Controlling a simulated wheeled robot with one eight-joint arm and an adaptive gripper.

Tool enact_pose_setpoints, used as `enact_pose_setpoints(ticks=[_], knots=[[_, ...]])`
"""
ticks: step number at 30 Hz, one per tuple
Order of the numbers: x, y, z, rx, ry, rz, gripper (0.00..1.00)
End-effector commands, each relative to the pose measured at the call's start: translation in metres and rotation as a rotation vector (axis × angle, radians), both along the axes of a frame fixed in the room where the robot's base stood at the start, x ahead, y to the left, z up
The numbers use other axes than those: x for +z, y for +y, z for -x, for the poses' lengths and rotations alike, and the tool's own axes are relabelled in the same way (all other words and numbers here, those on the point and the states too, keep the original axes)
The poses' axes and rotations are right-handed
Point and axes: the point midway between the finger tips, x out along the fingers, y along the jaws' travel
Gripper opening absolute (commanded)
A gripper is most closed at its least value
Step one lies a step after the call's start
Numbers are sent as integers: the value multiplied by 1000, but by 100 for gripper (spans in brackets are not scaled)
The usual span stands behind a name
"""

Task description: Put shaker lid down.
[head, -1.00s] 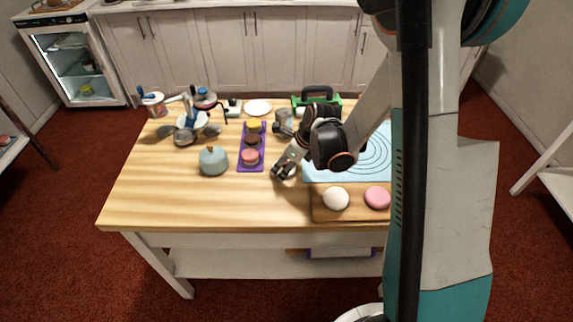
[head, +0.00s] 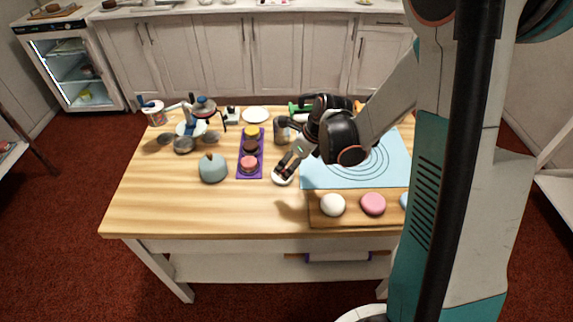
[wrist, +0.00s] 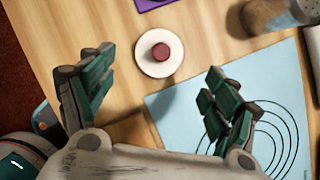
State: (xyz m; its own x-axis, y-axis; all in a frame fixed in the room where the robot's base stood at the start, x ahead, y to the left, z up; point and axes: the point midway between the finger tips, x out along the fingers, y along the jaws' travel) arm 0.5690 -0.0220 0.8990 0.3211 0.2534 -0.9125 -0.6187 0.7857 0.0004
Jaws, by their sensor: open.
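The shaker lid, a round white disc with a dark red knob (wrist: 159,53), lies knob up on the bare wood in the wrist view. In the head view its white rim (head: 281,180) shows just below my gripper (head: 288,167). My gripper (wrist: 155,88) is open and empty in the wrist view, its fingers spread to either side and apart from the lid. The shaker (wrist: 264,14), with a brownish body and grey perforated top, is at the wrist view's upper right. It also stands behind my gripper in the head view (head: 282,129).
A light-blue mat (head: 320,176) lies right of the lid, and a purple tray (head: 242,172) with round cakes lies left. A wooden board (head: 322,218) with white and pink rounds is in front. A grey-blue domed pot (head: 212,169) stands farther left. The front-left table is clear.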

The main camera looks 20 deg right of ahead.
Motion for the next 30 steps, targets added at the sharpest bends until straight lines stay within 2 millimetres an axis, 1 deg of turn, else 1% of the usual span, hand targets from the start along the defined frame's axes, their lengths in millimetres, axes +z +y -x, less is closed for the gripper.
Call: enact_pose_setpoints(ticks=[1, 3, 6, 9, 14, 27, 30], knots=[[13, -3, 4, -2, 0, 0, 81], [24, -6, 8, -3, 0, 0, 81], [36, -10, 12, -2, 0, 0, 81], [43, -12, 15, -1, 0, 0, 81], [48, -13, 17, -1, 0, 0, 81], [47, -13, 17, 0, -1, 1, 81], [52, -12, 18, 25, -10, 13, 81]])
